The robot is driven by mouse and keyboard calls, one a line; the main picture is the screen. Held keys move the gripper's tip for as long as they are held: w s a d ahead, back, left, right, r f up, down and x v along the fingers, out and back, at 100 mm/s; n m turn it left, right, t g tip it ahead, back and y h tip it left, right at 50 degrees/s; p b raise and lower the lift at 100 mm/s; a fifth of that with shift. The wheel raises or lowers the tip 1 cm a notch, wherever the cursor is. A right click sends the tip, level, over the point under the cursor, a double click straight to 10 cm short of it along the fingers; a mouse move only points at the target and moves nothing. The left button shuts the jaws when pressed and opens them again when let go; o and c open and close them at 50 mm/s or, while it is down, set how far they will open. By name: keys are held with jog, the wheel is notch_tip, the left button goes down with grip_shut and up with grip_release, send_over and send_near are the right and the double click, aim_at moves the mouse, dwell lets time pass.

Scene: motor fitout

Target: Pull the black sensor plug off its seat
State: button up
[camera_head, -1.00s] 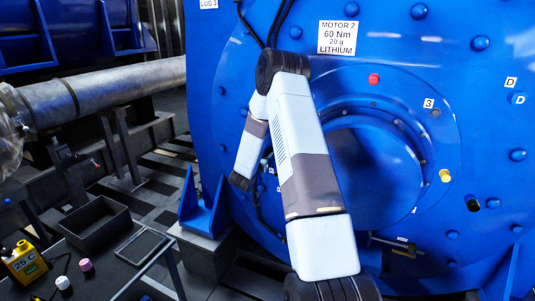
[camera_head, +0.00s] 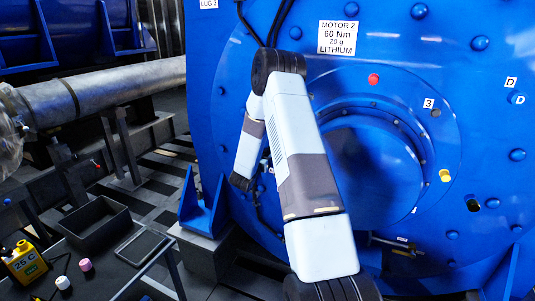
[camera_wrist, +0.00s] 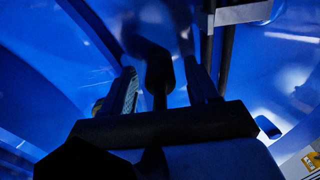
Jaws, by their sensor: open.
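In the wrist view my gripper (camera_wrist: 159,68) is open, with one dark finger on each side. A black, rounded shape with a narrow stem, which looks like the black sensor plug (camera_wrist: 158,72), stands between the fingers with a gap on both sides. It is dark there, and I cannot tell how far it lies from the fingertips or see its seat clearly. In the head view my arm reaches to the lower left face of the blue motor (camera_head: 375,180). The gripper and the plug are mostly hidden or too small there.
A blue bracket (camera_head: 202,208) stands just left of my wrist.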

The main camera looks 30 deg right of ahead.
aim_at(265, 155)
grip_shut()
dwell(0.6)
jog(key=shift+v, duration=3)
jog(key=v, duration=2.2)
dwell(0.6)
